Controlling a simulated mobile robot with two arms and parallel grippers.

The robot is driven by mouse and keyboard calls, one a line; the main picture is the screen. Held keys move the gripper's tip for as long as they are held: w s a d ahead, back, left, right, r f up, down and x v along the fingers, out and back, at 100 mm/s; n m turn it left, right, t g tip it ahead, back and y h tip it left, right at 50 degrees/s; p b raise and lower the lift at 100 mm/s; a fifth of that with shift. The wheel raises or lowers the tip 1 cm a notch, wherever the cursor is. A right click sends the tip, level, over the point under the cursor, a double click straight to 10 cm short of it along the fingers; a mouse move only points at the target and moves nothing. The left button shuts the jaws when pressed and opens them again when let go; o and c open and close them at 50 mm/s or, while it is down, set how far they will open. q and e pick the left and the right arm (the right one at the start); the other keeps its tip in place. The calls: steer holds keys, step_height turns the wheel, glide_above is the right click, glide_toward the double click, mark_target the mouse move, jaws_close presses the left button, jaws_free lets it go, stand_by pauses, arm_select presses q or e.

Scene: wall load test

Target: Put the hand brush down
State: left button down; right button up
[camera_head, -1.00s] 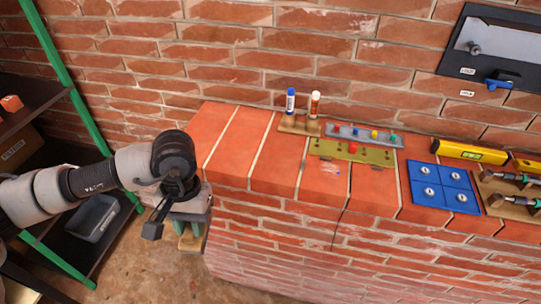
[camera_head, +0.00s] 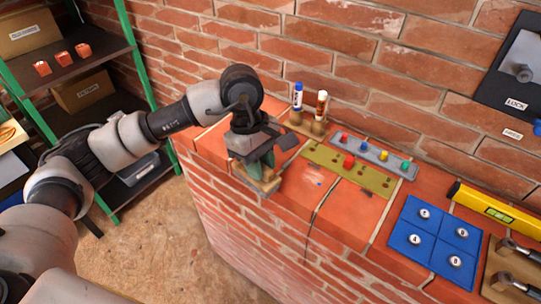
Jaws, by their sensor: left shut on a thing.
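My left gripper (camera_head: 256,153) is shut on the hand brush (camera_head: 262,179), which shows a pale wooden part and a green part below the fingers. The gripper points down over the left part of the brick wall top (camera_head: 207,143), near its front edge. I cannot tell whether the brush touches the bricks. The gripper hides part of the brush. My right gripper is not in view.
Shelving (camera_head: 95,62) stands left.

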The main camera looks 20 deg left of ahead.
arm_select(q)
steer(key=w+d+r+n+t+y+b, duration=0.1)
steer(key=w+d+r+n+t+b, duration=0.45)
steer(key=n, duration=1.35)
steer(key=shift+g, duration=0.55)
steer(key=w+a+f+p, duration=0.2)
steer(key=w+a+f, duration=0.2)
steer(key=w+a+f+p, duration=0.2)
steer(key=w+a+f, duration=0.2)
steer(key=shift+w+f, duration=0.25)
steer(key=shift+w, duration=0.15)
steer(key=shift+f, duration=0.25)
steer(key=c, duration=0.9)
jaws_free()
steer(key=shift+c, duration=0.2)
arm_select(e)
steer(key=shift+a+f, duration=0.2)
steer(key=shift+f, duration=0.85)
arm_select(q)
steer(key=shift+r, duration=0.15)
